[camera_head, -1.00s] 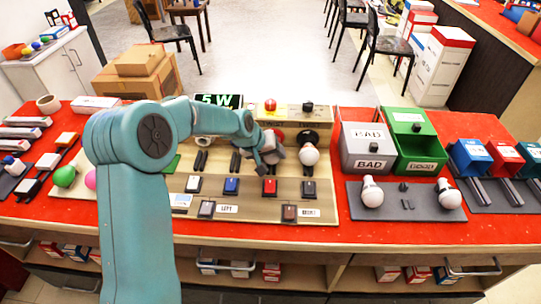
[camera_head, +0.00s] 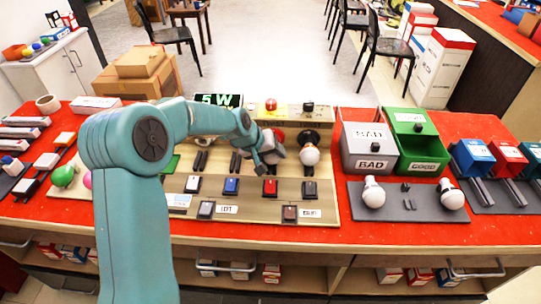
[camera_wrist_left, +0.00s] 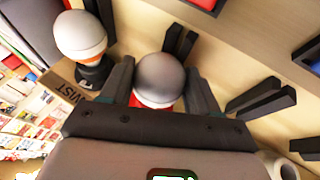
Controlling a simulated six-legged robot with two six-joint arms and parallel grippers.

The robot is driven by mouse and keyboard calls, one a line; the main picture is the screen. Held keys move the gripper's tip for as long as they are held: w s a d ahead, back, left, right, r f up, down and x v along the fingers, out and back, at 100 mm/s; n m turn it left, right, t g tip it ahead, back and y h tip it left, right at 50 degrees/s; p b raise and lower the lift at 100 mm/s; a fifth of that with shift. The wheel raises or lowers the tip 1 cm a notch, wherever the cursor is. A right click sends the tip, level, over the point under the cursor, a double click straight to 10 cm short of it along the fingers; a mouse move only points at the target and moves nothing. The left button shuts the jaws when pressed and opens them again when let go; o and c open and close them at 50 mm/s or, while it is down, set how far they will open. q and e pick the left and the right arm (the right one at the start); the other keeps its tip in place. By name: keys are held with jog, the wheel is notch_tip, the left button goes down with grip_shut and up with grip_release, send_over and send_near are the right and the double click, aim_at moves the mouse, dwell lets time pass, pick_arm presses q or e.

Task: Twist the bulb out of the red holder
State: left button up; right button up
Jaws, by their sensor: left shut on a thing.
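My left gripper (camera_head: 268,158) is at the red holder (camera_head: 278,134) on the beige board. In the left wrist view its two fingers (camera_wrist_left: 160,88) are on either side of a round bulb (camera_wrist_left: 160,76) and shut on it. Red of the holder (camera_wrist_left: 150,103) shows beside the bulb, between the fingers. In the head view the gripper partly hides this bulb (camera_head: 279,151). I cannot tell whether the bulb's base is still inside the holder. My right gripper is not in view.
A second white bulb (camera_head: 310,155) sits in a black holder (camera_head: 309,136) just right of the gripper. Two bulbs stand on a grey mat (camera_head: 405,215) at right, before a grey BAD bin (camera_head: 369,163) and a green GOOD bin (camera_head: 421,167). Black prongs and coloured switches surround the holder.

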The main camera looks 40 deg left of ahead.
aim_at(275, 170)
pick_arm(q)
jog(key=shift+s+f+b, duration=0.15)
jog(key=shift+f+b, duration=0.1)
jog(key=shift+b, duration=0.1)
dwell(0.3)
jog(key=shift+s+d+f, duration=0.1)
jog(key=shift+s+d, duration=0.15)
jog(key=shift+s+d+b, duration=0.3)
jog(key=shift+s+d, duration=0.1)
jog(key=shift+s, duration=0.25)
jog(key=shift+s+d+b, duration=0.3)
jog(key=shift+s+d, duration=0.05)
jog(key=shift+s, duration=0.25)
jog(key=shift+r, duration=0.2)
notch_tip(275, 170, up, 8)
jog(key=p, duration=0.6)
